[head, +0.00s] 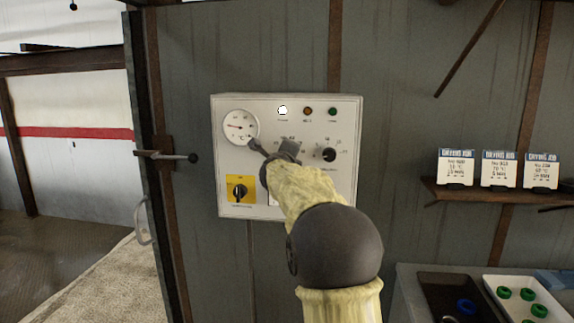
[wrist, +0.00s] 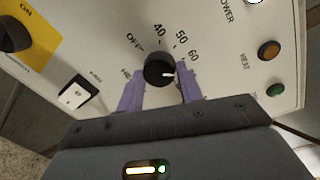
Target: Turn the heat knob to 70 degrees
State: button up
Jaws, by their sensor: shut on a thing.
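The heat knob (wrist: 157,66) is a round black dial with a white pointer mark, on a white control panel (head: 236,203). In the wrist view the purple fingers of my gripper (wrist: 160,82) sit on both sides of the knob and are shut on it. The scale around it shows OFF, 40, 50 and 60. The white mark points right, past the 60; any number there is hidden behind the right finger. In the head view my gripper (head: 272,149) is at the panel and covers the knob.
A second black knob (head: 329,154) is right of my gripper. A dial gauge (head: 240,126), a lit white lamp (head: 283,110), and a yellow-backed switch (head: 239,189) are on the panel. A shelf (head: 450,192) with cards and trays (head: 490,280) stand at right.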

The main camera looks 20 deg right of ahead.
jog(key=shift+m+b, duration=0.95)
jog(key=shift+m, duration=0.45)
jog(key=o, duration=1)
jog(key=b+v, duration=0.3)
jog(key=v, duration=1.4)
jog(key=shift+s+f, duration=0.15)
jog(key=shift+s, duration=0.05)
